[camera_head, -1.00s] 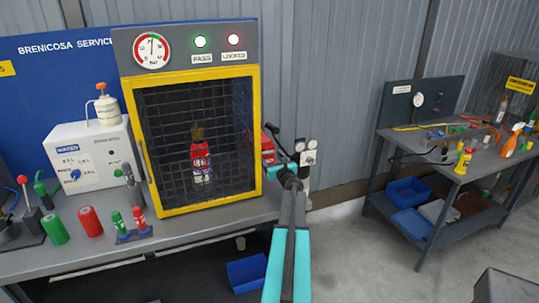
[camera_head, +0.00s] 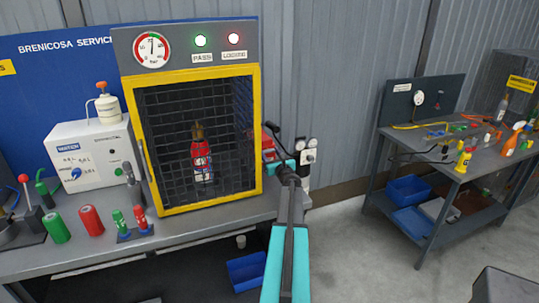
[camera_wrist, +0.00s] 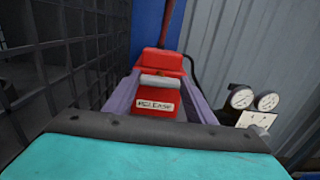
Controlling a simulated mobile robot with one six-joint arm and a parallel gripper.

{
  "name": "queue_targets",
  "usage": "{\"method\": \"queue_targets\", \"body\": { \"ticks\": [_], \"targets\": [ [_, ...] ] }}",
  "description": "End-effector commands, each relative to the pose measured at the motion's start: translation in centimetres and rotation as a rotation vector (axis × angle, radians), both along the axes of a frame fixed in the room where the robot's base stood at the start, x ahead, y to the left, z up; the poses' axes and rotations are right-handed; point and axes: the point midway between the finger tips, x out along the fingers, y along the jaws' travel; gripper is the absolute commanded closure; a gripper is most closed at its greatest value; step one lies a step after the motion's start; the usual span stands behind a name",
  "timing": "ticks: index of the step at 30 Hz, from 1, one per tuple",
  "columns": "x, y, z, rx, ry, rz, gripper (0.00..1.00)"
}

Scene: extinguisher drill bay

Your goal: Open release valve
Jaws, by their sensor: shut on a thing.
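The release valve is a red block with a "RELEASE" label (camera_wrist: 156,106) and a grey bar-shaped handle (camera_wrist: 163,82) above the label, in the middle of the wrist view. My gripper (camera_wrist: 160,90) has its two grey-purple fingers on either side of the block, shut on the valve; which part they press is hard to tell. In the head view the red valve (camera_head: 267,141) shows small at the right side of the yellow-framed cage (camera_head: 257,130), partly hidden by my wrist.
A red and white extinguisher (camera_head: 201,160) stands inside the mesh cage. Two small gauges (camera_wrist: 242,97) sit close right of the valve.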

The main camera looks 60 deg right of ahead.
Motion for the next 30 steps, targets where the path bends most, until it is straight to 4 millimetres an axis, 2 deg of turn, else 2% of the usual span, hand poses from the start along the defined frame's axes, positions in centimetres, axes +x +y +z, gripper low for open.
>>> {"method": "queue_targets", "body": {
  "ticks": [14, 30],
  "targets": [
    [0.16, 0.03, -0.32, -0.050, 0.036, 0.006, 0.72],
    [0.18, 0.04, -0.52, -0.243, 0.177, 0.006, 0.72]
  ]
}}
